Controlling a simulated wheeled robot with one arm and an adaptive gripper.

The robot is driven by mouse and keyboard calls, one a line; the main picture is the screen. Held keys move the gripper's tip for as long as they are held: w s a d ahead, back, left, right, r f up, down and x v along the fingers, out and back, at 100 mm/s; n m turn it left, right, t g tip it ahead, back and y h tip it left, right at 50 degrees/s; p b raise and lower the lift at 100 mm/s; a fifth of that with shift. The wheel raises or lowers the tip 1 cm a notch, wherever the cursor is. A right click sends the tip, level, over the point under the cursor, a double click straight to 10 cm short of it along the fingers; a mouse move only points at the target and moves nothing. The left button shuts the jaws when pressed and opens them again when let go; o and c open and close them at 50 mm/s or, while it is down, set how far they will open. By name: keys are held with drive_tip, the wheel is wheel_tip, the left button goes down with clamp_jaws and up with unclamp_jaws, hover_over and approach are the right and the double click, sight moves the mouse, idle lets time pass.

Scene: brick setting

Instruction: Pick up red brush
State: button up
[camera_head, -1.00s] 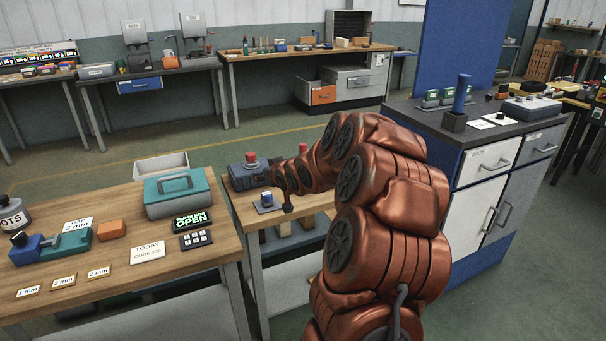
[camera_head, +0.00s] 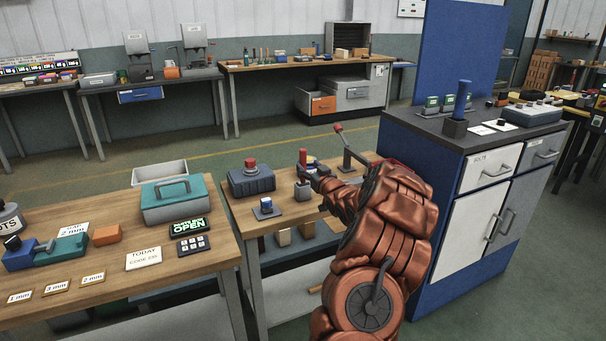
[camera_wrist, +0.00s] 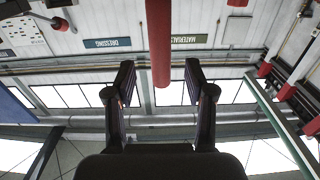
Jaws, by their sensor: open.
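No red brush can be clearly identified. In the wrist view my gripper (camera_wrist: 159,78) is open, with its two dark fingers well apart. A plain red bar (camera_wrist: 160,42) comes down from the top edge and ends in line with the gap between the fingers. Whether it is near or part of the building, I cannot tell. In the head view a small upright red piece (camera_head: 303,157) stands by the end of my arm, above a grey block; its kind is unclear. My fingers are hard to make out there.
My arm reaches over a small wooden table. On it are a dark box with a red button (camera_head: 250,179), a small blue-topped device (camera_head: 266,207) and a lever with a red knob (camera_head: 346,150). A bench with a teal toolbox (camera_head: 172,201) is left, a blue cabinet (camera_head: 470,190) right.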

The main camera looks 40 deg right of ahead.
sight(304, 163)
drive_tip(key=shift+w+d+r, duration=0.15)
drive_tip(key=shift+w+d, duration=0.05)
drive_tip(key=shift+w, duration=0.4)
drive_tip(key=shift+p+x, duration=0.75)
drive_tip(key=shift+x, duration=1.2)
drive_tip(key=shift+c, duration=0.2)
clamp_jaws()
